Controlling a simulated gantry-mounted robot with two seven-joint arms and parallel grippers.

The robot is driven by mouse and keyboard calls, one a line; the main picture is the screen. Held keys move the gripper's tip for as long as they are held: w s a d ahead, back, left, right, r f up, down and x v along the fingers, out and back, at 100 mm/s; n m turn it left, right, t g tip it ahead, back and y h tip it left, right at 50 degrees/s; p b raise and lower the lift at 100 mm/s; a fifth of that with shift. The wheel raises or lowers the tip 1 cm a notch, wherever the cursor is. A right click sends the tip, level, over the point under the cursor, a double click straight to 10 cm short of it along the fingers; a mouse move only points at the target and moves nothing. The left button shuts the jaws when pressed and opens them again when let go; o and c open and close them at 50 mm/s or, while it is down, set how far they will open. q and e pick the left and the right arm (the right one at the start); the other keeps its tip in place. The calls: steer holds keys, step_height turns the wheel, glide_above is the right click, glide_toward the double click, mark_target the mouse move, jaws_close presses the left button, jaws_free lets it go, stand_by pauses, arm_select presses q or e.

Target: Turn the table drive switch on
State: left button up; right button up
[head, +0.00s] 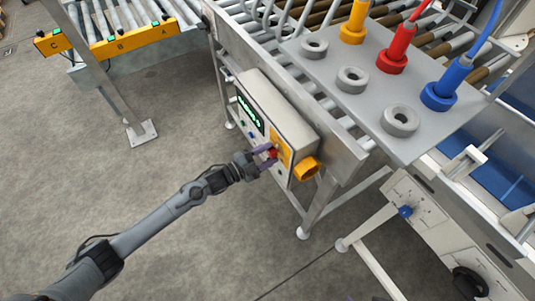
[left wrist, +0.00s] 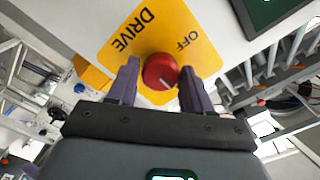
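The drive switch is a round red knob (left wrist: 160,71) on a yellow plate (left wrist: 185,28) marked DRIVE and OFF. A pale line on the knob points toward its lower edge in the left wrist view. In the head view the knob (head: 272,153) sits on the front of a grey control box (head: 287,118). My left gripper (head: 266,158) is at the box. Its two fingers (left wrist: 160,86) stand apart on either side of the knob. A narrow gap shows on the left; contact on the right cannot be told. My right gripper is not in view.
The box has a green-lit display (head: 250,115) and small buttons beside it. A panel (head: 375,90) with grey sockets and coloured plugs lies above. Bare floor (head: 130,185) is open on the left.

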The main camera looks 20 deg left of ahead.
arm_select(q)
steer(key=shift+o, duration=1.2)
steer(key=p+v, duration=0.1)
steer(key=v, duration=1)
